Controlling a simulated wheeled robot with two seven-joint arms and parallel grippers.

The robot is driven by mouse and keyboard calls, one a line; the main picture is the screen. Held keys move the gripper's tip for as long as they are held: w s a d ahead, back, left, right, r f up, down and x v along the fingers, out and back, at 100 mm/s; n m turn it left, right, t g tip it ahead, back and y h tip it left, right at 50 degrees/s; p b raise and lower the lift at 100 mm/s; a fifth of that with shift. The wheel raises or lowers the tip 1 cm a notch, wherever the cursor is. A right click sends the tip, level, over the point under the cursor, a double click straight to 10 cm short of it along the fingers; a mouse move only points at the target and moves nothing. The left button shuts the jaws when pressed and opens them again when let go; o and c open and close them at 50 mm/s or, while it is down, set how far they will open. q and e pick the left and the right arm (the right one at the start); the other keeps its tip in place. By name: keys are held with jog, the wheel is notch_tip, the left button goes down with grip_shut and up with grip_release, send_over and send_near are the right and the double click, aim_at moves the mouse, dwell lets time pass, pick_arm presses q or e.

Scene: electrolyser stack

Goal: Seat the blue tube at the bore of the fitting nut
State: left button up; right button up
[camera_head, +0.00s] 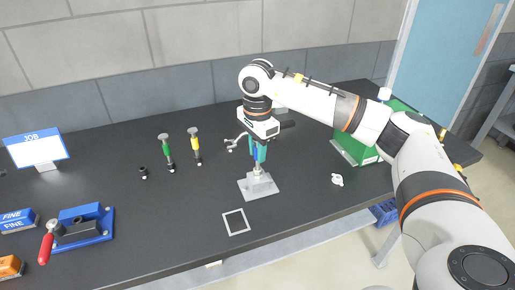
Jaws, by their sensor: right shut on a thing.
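My right gripper (259,153) points down over the table, with its white body above and teal fingers below. It is shut on the blue tube (255,151), which shows as a narrow blue strip, mostly hidden by the fingers. Directly below, the fitting nut (258,170) stands upright on a grey metal block (259,187). The tube's lower end is right above or at the nut; I cannot tell whether it touches or enters the bore. My left gripper is not in view.
A green-handled tool (168,152) and a yellow-handled tool (195,146) stand left. A white square frame (236,222) lies in front. A green box (356,148) is right.

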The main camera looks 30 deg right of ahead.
jog(key=o, duration=1.1)
jog(key=shift+c, duration=0.2)
jog(key=shift+r, duration=0.55)
notch_tip(320, 180, up, 10)
jog(key=shift+f+b, duration=0.1)
jog(key=shift+b, duration=0.3)
jog(key=shift+r, duration=0.6)
jog(key=shift+f, duration=0.1)
